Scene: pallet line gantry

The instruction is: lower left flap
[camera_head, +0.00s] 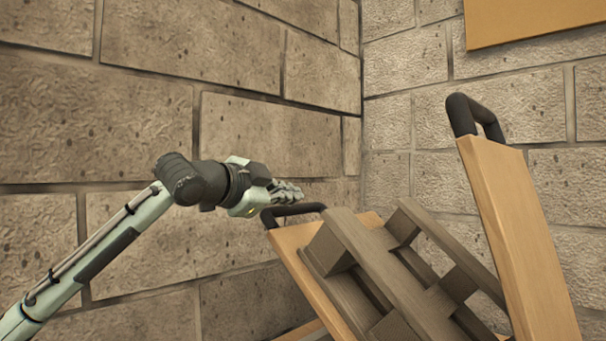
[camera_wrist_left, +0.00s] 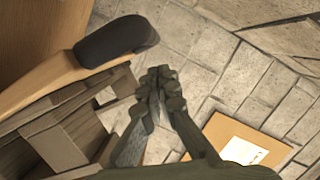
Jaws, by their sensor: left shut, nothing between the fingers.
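The left flap (camera_head: 306,275) is a light wooden panel, tilted up, with a black bar handle (camera_head: 293,211) at its top edge. My left gripper (camera_head: 298,191) is shut and empty, just above and behind this handle in the head view. In the left wrist view the shut fingers (camera_wrist_left: 160,84) point away over the floor. A black handle (camera_wrist_left: 118,40) on a wooden edge, likely the left flap's, lies left of the fingers with a gap between. My right gripper is not in view.
A grey-brown wooden pallet (camera_head: 372,262) leans between the left flap and a taller right flap (camera_head: 515,230) with its own black handle (camera_head: 473,113). Block walls stand behind. The left wrist view shows a tan panel with a white label (camera_wrist_left: 243,150) at lower right.

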